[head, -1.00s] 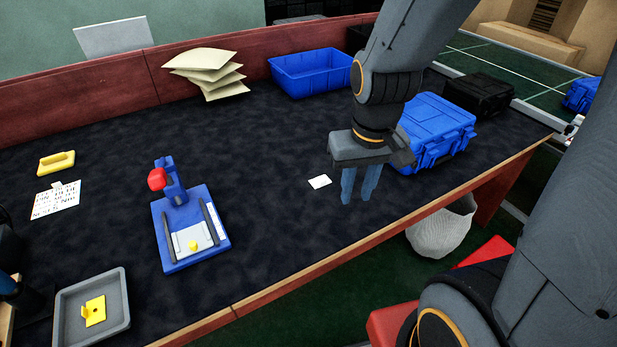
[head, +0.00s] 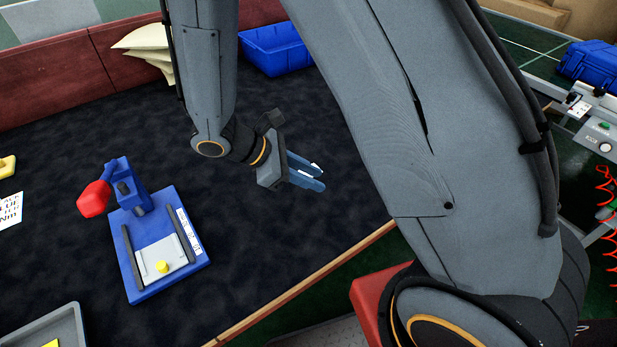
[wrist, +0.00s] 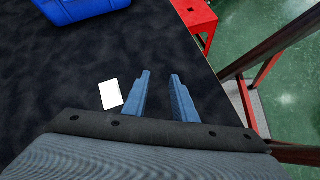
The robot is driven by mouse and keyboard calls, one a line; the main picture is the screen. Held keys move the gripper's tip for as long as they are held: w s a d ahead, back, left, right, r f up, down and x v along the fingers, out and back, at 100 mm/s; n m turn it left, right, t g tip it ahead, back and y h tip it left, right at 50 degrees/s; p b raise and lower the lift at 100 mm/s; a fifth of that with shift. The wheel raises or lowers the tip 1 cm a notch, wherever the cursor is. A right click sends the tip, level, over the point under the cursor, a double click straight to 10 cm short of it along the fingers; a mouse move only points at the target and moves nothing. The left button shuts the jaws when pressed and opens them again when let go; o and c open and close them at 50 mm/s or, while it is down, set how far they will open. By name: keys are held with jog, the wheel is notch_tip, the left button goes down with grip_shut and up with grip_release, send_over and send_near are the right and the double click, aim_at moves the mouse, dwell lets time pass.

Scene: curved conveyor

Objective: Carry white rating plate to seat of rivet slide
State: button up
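The white rating plate (wrist: 111,95) lies on the dark table top in the wrist view, beside the left finger and outside the gap. In the head view only white slivers (head: 316,166) show by my fingers, probably the plate. My gripper (wrist: 159,78) has its fingers apart with nothing between them. In the head view my gripper (head: 321,177) is right of the blue rivet press. The press has a red knob (head: 94,198) and a light grey slide seat (head: 150,263) with a yellow button (head: 161,266) on it.
A blue bin (head: 275,50) and cream bags (head: 145,45) stand at the back. A grey tray (head: 55,325) sits at the front left. The wooden table edge (head: 290,288) runs in front of my gripper. The table between gripper and press is clear.

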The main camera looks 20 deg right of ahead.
jog(key=w+a+f+n+t+h, duration=0.1)
jog(key=w+n, duration=0.1)
jog(key=w+a+f+n+t+b, duration=0.1)
jog(key=w+a, duration=0.1)
jog(key=w+a+f+n+t+h, duration=0.1)
jog(key=w+f+n+t, duration=0.1)
jog(key=shift+a+n+h+b, duration=0.3)
jog(key=shift+a, duration=0.05)
jog(key=shift+w+f, duration=0.15)
jog(key=shift+w, duration=0.05)
jog(key=p+x, duration=0.1)
jog(key=x, duration=0.2)
jog(key=p+x, duration=0.1)
jog(key=x, duration=0.3)
jog(key=shift+w+d, duration=0.2)
jog(key=shift+w, duration=0.05)
grip_shut()
